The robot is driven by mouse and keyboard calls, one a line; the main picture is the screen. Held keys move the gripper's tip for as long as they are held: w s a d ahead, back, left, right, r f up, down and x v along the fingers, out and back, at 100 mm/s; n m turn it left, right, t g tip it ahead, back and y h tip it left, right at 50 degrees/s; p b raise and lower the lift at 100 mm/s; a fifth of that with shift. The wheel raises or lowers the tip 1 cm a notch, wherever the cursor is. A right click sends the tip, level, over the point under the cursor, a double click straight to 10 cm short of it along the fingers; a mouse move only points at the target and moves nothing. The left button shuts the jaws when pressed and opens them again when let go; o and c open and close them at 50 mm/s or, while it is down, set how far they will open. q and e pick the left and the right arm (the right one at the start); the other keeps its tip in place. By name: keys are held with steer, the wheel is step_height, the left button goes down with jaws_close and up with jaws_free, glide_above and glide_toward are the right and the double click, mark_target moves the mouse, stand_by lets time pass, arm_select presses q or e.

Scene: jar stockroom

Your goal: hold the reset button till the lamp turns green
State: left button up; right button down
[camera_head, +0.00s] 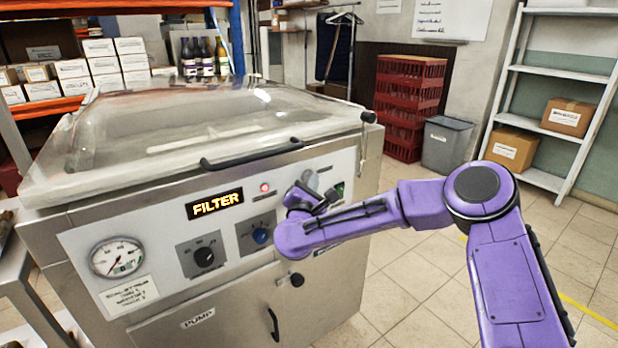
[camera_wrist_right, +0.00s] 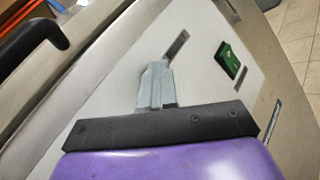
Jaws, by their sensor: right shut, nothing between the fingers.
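The machine's front panel (camera_head: 160,235) carries a small round lamp (camera_head: 265,187) that glows red, not green. My right gripper (camera_head: 310,181) is shut and empty, with its fingertips at the panel to the right of the lamp. In the right wrist view the grey fingers (camera_wrist_right: 155,84) are together and point at the panel beside a dark label strip (camera_wrist_right: 177,45). No reset button shows; the fingers may cover it. I cannot tell whether the fingertips touch or press anything. My left gripper is not in view.
A lit display (camera_head: 215,204) reads FILTER. Near it are a black knob (camera_head: 204,257), a blue knob (camera_head: 261,235) and a gauge (camera_head: 117,258). A green switch (camera_wrist_right: 228,60) sits close to my fingers. The black lid handle (camera_head: 252,153) juts out above the panel. Floor at right is clear.

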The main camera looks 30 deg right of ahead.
steer(key=shift+s+b, duration=0.35)
steer(key=shift+s, duration=0.45)
steer(key=s, duration=0.3)
steer(key=s+b, duration=0.1)
steer(key=s, duration=0.1)
steer(key=shift+d, duration=0.25)
stand_by(0.5)
